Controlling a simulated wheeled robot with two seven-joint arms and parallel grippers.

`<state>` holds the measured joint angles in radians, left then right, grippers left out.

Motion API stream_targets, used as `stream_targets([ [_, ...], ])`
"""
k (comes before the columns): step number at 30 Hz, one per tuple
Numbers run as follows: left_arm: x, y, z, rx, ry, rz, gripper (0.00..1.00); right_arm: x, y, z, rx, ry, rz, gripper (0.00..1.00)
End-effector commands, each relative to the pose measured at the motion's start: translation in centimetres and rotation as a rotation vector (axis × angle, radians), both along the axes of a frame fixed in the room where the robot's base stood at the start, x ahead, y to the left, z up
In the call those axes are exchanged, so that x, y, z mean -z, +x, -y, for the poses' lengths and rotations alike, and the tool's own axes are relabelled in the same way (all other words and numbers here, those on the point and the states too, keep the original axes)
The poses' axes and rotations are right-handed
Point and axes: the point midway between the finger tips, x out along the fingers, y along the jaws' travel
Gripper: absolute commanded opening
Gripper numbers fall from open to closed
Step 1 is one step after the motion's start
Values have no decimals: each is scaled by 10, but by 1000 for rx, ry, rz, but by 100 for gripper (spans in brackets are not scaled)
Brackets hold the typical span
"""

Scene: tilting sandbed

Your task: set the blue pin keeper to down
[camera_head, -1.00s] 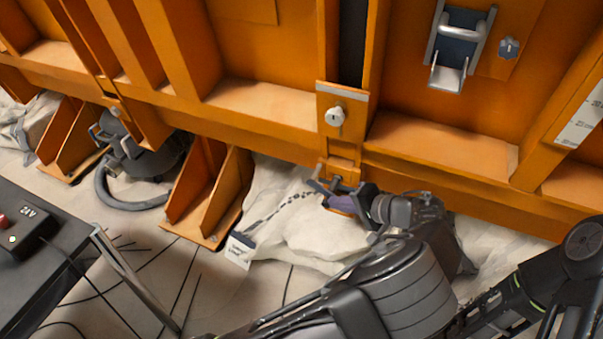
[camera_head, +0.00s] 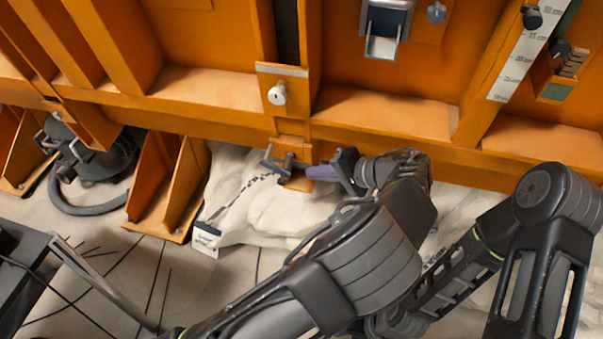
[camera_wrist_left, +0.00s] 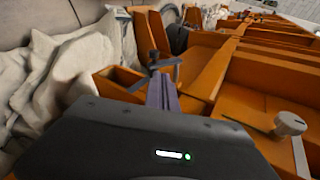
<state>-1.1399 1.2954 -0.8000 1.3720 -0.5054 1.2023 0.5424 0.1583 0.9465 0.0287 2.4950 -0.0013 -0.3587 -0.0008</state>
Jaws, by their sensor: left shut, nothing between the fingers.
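A small blue-grey keeper (camera_head: 275,162) with a dark pin and a chain sits at the orange bracket under the wall's lower ledge. It looks like the blue pin keeper; I cannot tell its setting for sure. In the left wrist view the keeper (camera_wrist_left: 166,64) shows as a dark bar with a knob just past my fingertips. My left gripper (camera_head: 312,172) is shut and empty, with purplish fingers just right of the keeper. Its fingers (camera_wrist_left: 163,90) point at the keeper in the wrist view, and I cannot tell whether they touch. My right gripper is out of view.
The orange wall has a white knob (camera_head: 278,94) above the bracket, a metal latch (camera_head: 385,28) and a small blue knob (camera_head: 436,12). A white tag (camera_head: 206,238) hangs on the chain over pale sacking (camera_head: 255,205). An orange rib foot (camera_head: 165,190) stands at left.

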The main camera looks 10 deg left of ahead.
Motion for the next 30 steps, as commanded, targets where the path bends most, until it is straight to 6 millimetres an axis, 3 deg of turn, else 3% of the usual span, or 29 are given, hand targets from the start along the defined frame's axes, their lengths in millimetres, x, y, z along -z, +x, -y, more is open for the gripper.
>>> stream_targets([
  [3,-7,-7,21,4,-2,1,0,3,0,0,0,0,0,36],
  [9,-14,-13,36,1,-1,-1,0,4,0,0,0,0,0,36],
  [26,-13,-13,36,0,-2,-3,0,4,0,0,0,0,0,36],
  [30,4,-13,24,-7,-26,-45,0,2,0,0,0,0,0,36],
])
